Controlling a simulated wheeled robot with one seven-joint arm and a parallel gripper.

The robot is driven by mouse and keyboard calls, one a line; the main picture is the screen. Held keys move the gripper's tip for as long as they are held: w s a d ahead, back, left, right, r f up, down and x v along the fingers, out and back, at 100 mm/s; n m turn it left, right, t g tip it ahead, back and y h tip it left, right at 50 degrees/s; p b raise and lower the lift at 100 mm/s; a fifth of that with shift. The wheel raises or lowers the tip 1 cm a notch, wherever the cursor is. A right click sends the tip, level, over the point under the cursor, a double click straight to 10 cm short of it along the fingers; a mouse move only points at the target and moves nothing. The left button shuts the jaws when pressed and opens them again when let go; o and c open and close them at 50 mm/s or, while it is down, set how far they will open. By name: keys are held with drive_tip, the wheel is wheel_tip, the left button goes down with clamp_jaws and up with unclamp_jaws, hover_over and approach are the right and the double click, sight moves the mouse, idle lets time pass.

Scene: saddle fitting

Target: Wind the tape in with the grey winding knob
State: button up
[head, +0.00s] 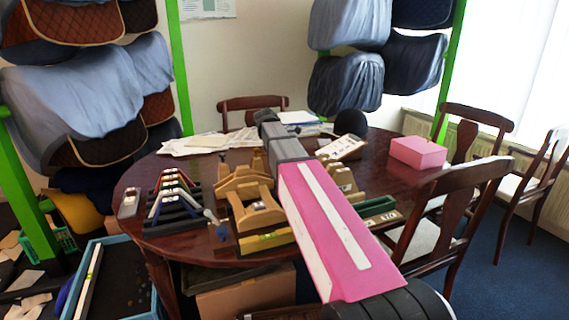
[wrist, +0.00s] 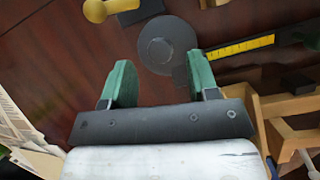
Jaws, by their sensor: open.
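A dark round tape case (wrist: 183,32) lies on the table in the wrist view, with the grey winding knob (wrist: 158,49) as a smaller disc on its face. A yellow tape (wrist: 240,46) with black marks runs out from it to the right. My gripper (wrist: 158,64) is open, its two green fingers apart with nothing between them. The knob shows just beyond the fingertips, in line with the gap; I cannot tell the height between them. In the head view my arm hides part of the table, and I cannot make out the tape case there.
Wooden frames (head: 250,200) and a black stepped rack (head: 178,210) stand on the round table (head: 150,245). Papers (head: 205,142) lie at the back left, also at the wrist view's left edge (wrist: 20,125). A pink box (head: 418,152) stands at right. Chairs surround the table.

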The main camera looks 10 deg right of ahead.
drive_tip(key=shift+x, duration=1.3)
drive_tip(key=c, duration=0.9)
drive_tip(key=shift+m, duration=0.4)
drive_tip(key=m+g, duration=0.1)
drive_tip(key=m, duration=0.1)
drive_tip(key=m+g, duration=0.1)
drive_tip(key=m, duration=0.1)
drive_tip(key=shift+w+m, duration=0.25)
drive_tip(key=shift+m, duration=0.05)
drive_tip(key=m, duration=0.2)
drive_tip(key=m+g+y, duration=0.1)
drive_tip(key=m, duration=0.2)
drive_tip(key=shift+d+g+y, duration=0.1)
drive_tip(key=shift+g+y, duration=0.2)
drive_tip(key=shift+m, duration=0.4)
